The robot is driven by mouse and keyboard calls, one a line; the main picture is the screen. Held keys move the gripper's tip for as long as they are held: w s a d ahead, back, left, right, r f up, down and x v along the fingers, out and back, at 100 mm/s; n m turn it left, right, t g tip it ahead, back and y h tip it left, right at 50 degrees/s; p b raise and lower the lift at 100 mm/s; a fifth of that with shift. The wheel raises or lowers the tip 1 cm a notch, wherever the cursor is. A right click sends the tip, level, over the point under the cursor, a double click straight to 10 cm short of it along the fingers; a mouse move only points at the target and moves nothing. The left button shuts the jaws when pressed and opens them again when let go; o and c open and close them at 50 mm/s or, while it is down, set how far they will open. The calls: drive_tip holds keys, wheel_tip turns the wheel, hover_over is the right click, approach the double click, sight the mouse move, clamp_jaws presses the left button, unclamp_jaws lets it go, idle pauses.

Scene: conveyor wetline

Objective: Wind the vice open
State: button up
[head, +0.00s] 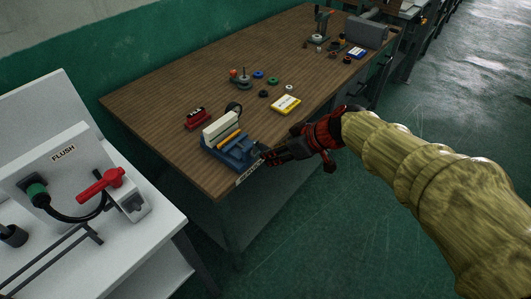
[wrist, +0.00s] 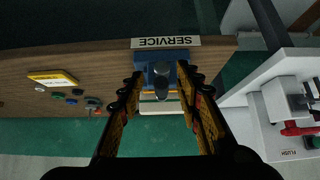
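The blue vice (head: 240,152) sits at the near front corner of the wooden workbench, with a pale block (head: 221,126) and a yellow-orange bar (head: 229,139) at its top. My gripper (head: 263,153) is at the bench's front edge, at the vice's front end. In the wrist view the vice (wrist: 154,57) shows between my two spread fingers (wrist: 163,82), with a dark rounded part (wrist: 162,88) of it, perhaps the screw end or handle, facing me. The fingers are open, with gaps beside that part. I cannot tell whether they touch the vice.
The workbench (head: 160,95) bears a red block (head: 198,119), a yellow-and-white box (head: 286,105) and several small coloured rings. A SERVICE label (wrist: 166,42) is on its front edge. A white FLUSH station (head: 130,215) with a red handle (head: 100,186) stands at left. Floor at right is clear.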

drive_tip(key=shift+s+d, duration=0.7)
drive_tip(key=shift+d, duration=0.2)
drive_tip(key=shift+s+d, duration=0.7)
drive_tip(key=shift+d, duration=0.2)
drive_tip(key=s+d+m+g+h+p, duration=0.1)
drive_tip(key=s+d+m+h, duration=0.1)
drive_tip(key=s+d+m, duration=0.3)
drive_tip(key=s+d+m+g+h+p, duration=0.1)
drive_tip(key=s+d+m+h, duration=0.2)
drive_tip(key=s, duration=0.5)
drive_tip(key=s+d+r+m+t+p, duration=0.1)
drive_tip(key=s+d+r+p, duration=0.1)
drive_tip(key=r, duration=0.4)
drive_tip(key=s+d+r+m+t+h+p, duration=0.1)
drive_tip(key=s+d+r+p, duration=0.2)
drive_tip(key=s+d+r, duration=0.1)
wheel_tip(320, 180, up, 2)
drive_tip(key=shift+s+r+t, duration=0.15)
drive_tip(key=shift+s+t, duration=0.15)
drive_tip(key=shift+s, duration=0.25)
